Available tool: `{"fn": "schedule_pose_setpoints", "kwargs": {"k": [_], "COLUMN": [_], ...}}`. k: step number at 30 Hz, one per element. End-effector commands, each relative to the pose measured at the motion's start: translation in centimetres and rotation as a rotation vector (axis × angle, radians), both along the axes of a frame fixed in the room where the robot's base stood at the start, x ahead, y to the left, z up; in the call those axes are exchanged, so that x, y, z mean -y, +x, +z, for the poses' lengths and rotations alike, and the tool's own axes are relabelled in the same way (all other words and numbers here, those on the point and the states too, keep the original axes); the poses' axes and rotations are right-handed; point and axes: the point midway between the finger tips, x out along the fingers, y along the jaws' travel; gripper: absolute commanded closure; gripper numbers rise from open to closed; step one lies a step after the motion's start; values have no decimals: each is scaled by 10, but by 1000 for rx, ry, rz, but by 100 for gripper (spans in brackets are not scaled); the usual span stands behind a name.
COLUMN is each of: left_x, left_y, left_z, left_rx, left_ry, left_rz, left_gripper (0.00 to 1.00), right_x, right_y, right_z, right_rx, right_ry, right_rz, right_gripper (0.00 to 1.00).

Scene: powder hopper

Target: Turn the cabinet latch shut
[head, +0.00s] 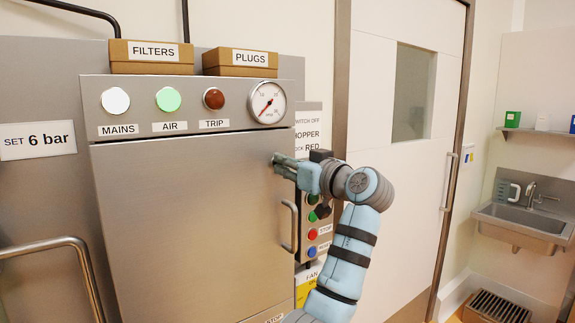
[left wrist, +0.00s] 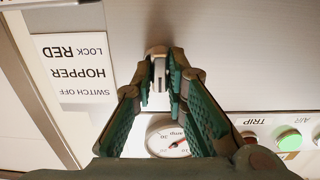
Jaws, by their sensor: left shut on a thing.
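The steel cabinet (head: 185,225) has its door closed, with a bar handle (head: 291,226) at the door's right side. My left gripper (head: 280,162) is at the door's upper right edge. In the left wrist view its green fingers (left wrist: 160,70) close from both sides on the latch (left wrist: 158,70), a small pale metal piece. The latch lies between the fingertips and points along them. In the head view the gripper hides the latch, and I cannot tell how far it is turned. My right gripper is in neither view.
Above the door are the MAINS, AIR and TRIP lamps and a gauge (head: 267,102). FILTERS (head: 150,57) and PLUGS (head: 240,62) boxes stand on top. A button box (head: 313,235) is right of the cabinet, behind my arm. A rail (head: 60,245) is at left.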

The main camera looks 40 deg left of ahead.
Motion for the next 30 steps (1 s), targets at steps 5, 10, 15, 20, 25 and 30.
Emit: {"fn": "schedule_pose_setpoints", "kwargs": {"k": [5,10,15,20,25,30], "left_x": [0,0,0,1,21,67], "left_y": [1,1,0,0,-4,-18], "left_z": [-4,-3,-2,-1,-1,-2], "left_rx": [-5,-5,-3,-2,-2,-3], "left_ry": [-7,-6,-3,-3,-1,-4], "left_rz": [0,0,0,0,-4,-6], "left_gripper": [100,74,67,67,67,67], "right_x": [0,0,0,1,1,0], "right_y": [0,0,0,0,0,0], "right_z": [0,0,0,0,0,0], "right_rx": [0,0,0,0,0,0], "right_ry": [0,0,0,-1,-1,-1], "right_rz": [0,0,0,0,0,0], "right_gripper": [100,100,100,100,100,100]}}
